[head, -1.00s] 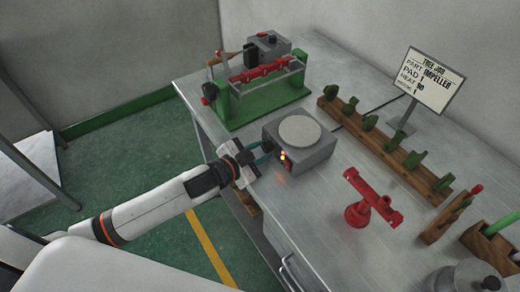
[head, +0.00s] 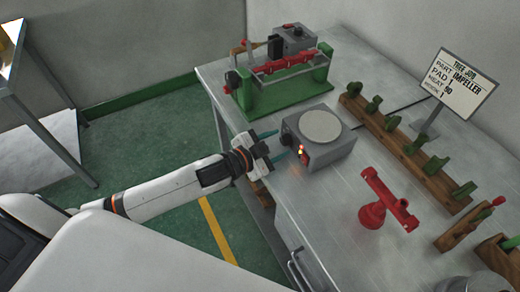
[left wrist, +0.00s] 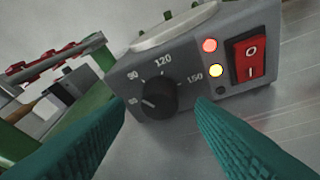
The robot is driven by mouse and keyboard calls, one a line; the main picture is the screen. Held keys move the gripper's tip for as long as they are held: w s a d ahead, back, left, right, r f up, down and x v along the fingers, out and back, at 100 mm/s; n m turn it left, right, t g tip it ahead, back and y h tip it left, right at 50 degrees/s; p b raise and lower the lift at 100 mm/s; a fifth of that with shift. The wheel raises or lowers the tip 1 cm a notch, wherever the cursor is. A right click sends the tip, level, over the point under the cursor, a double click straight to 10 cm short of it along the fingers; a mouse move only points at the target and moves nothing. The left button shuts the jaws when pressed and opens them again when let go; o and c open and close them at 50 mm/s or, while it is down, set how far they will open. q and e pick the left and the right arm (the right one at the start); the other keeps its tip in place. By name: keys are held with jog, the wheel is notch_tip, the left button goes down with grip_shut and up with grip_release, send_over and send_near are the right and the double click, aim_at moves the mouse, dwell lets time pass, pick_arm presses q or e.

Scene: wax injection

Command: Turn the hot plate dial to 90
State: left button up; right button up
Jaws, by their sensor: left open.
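The grey hot plate (head: 330,152) stands on the metal table with a round pale top. In the left wrist view its black dial (left wrist: 160,98) is ringed by marks including 90, 120 and 150. The dial's white pointer line points left, near the lowest mark, below 90. A red rocker switch (left wrist: 250,60) and lit red and yellow lamps (left wrist: 213,58) are right of the dial. My left gripper (head: 277,145) is open in front of the dial face. Its teal fingers (left wrist: 150,110) are spread to either side of the dial, with nothing between them. My right gripper is not in view.
A green-framed fixture (head: 285,90) stands behind the hot plate. A red stand (head: 375,210) is to its right, before a wooden rack (head: 410,155) of green parts. A sign (head: 455,83) lists heat 90. The table's left edge runs beneath my left arm.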

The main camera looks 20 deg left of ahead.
pick_arm(q)
jog(key=b+v, duration=0.1)
jog(key=v, duration=1)
jog(key=w+a+f+n+g+y, duration=0.1)
jog(key=a+f+y, duration=0.15)
jog(key=f, duration=0.45)
jog(key=a+f+n+y, duration=0.1)
jog(key=a+f+n, duration=0.1)
jog(key=a+f, duration=0.3)
jog(key=w+a+f+n+g+y, duration=0.1)
jog(key=a+f, duration=0.1)
jog(key=f, duration=0.6)
jog(key=s+a+f+n+g+y, duration=0.1)
jog(key=s+a+f, duration=0.15)
jog(key=f, duration=0.45)
jog(key=s+a+f+n+g+y, duration=0.1)
jog(key=s+f+g, duration=0.1)
jog(key=s+f, duration=0.35)
jog(key=s+d+f+n+g, duration=0.1)
jog(key=s+d+f+g, duration=0.2)
jog(key=s+f, duration=0.7)
jog(key=s+d+f+n+g, duration=0.1)
jog(key=s+d+f+g, duration=0.3)
jog(key=s+f, duration=0.7)
jog(key=s+d, duration=0.2)
jog(key=s, duration=0.3)
jog(key=shift+d, duration=0.15)
